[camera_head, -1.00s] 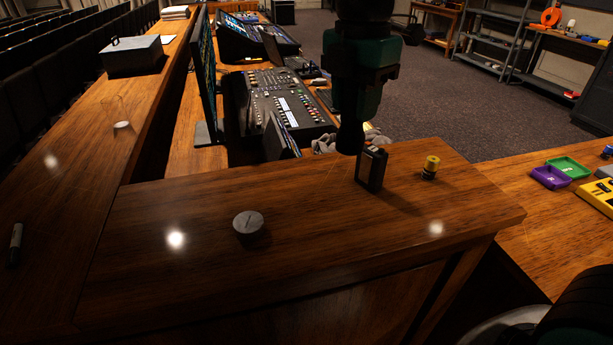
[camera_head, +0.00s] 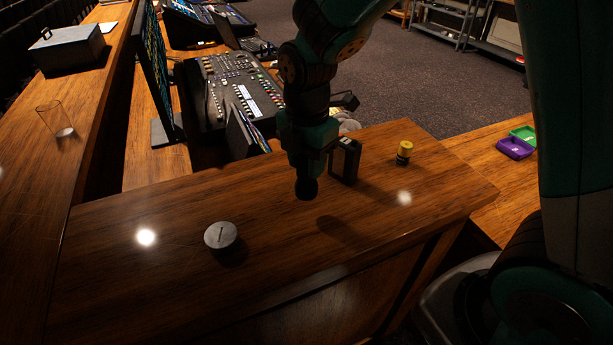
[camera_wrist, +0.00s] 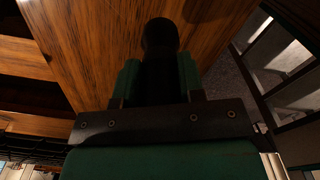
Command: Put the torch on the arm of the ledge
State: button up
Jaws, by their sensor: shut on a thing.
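The torch (camera_head: 306,187) is black with a rounded wider head that points down. My gripper (camera_head: 309,158) is shut on it and holds it above the wooden arm of the ledge (camera_head: 130,270). A dark shadow lies on the wood apart from the torch head, so it seems to be clear of the surface. In the wrist view the torch (camera_wrist: 160,40) sits between the two green fingers of my gripper (camera_wrist: 159,78), with the wood beyond it. The fingers hide part of its body.
On the arm stand a round grey tin (camera_head: 220,235), a black box-like item (camera_head: 346,160) close behind my gripper, and a yellow-topped item (camera_head: 404,152). The front middle is bare. A glass (camera_head: 55,119) and a metal box (camera_head: 68,48) stand on the left ledge. The mixing desk (camera_head: 232,92) is behind.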

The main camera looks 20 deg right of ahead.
aim_at(307, 181)
jog(key=shift+f, duration=2.45)
jog(key=shift+f, duration=0.15)
jog(key=o, duration=1)
notch_tip(307, 181, up, 12)
jog(key=shift+f+b, duration=0.1)
jog(key=shift+b, duration=0.25)
jog(key=shift+s+r, duration=0.15)
jog(key=shift+r, duration=0.15)
jog(key=s+a+r+m+y, duration=0.1)
jog(key=s+m, duration=0.4)
jog(key=s, duration=0.1)
jog(key=s+a+r+m+y, duration=0.1)
jog(key=s+a+m, duration=0.1)
jog(key=s+m, duration=0.3)
jog(key=s+a+r+m+y, duration=0.1)
jog(key=s+m+y, duration=0.1)
jog(key=s+m, duration=0.4)
jog(key=shift+s+a+r, duration=0.1)
jog(key=shift+s+a, duration=0.1)
jog(key=shift+s, duration=0.4)
